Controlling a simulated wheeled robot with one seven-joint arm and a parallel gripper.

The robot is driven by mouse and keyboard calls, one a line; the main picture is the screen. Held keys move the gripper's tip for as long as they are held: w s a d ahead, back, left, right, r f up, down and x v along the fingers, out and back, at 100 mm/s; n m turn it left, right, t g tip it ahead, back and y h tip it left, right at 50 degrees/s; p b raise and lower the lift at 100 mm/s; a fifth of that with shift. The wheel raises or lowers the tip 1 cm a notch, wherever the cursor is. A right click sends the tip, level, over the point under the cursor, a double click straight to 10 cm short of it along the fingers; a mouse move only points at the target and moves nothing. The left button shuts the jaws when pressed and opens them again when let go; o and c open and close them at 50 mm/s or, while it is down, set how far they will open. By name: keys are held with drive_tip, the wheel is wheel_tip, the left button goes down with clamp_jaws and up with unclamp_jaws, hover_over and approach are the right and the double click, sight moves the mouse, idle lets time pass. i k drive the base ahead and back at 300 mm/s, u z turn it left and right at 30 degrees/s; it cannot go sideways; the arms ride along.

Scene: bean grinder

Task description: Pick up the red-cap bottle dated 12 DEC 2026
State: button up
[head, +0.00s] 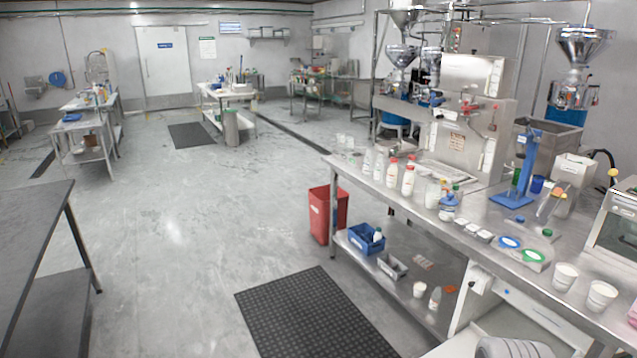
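Two white bottles with red caps stand upright side by side on the steel worktable (470,215) at the right in the head view. One red-cap bottle (392,173) is a little farther left and back. The other red-cap bottle (408,181) is just to its right and nearer. Any dates on them are too small to read, so I cannot tell which is marked 12 DEC 2026. My gripper is not in view. A white and grey part at the bottom edge seems to be mine.
Clear bottles (372,163) stand just left of the red-cap bottles, and a white container (432,194) stands to their right. A red bin (327,214) is on the floor by the table's left end. A black mat (310,312) lies on open floor before the table.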

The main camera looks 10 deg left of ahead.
sight(392, 175)
drive_tip(key=u, duration=0.2)
drive_tip(key=i, duration=2.45)
drive_tip(key=u, duration=0.95)
drive_tip(key=i, duration=1.05)
drive_tip(key=u, duration=0.5)
